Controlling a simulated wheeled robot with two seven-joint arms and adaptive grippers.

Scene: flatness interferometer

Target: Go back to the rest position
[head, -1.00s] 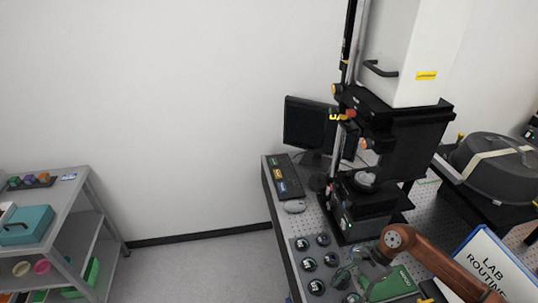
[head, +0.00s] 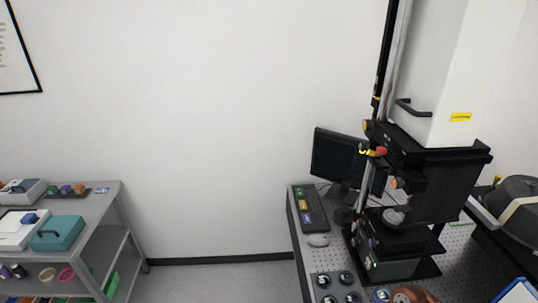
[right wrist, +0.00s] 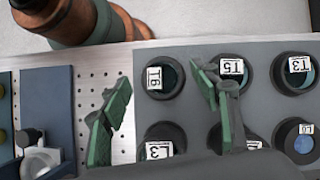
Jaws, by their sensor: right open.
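My right gripper (right wrist: 160,78) shows in the right wrist view with two green fingers spread apart. It is open, with nothing held between the fingers. Below it is a grey tray (right wrist: 200,112) with round black-rimmed holders in rows. The holder labelled T6 (right wrist: 165,77) shows between the fingers, and the one labelled T5 (right wrist: 232,72) is partly behind the right finger. In the head view only a brown link of my right arm shows at the bottom edge; the gripper itself is out of that picture. My left gripper is in neither view.
A grey cart (head: 105,210) with a teal box (head: 57,233) stands at left. Clear floor lies between cart and bench.

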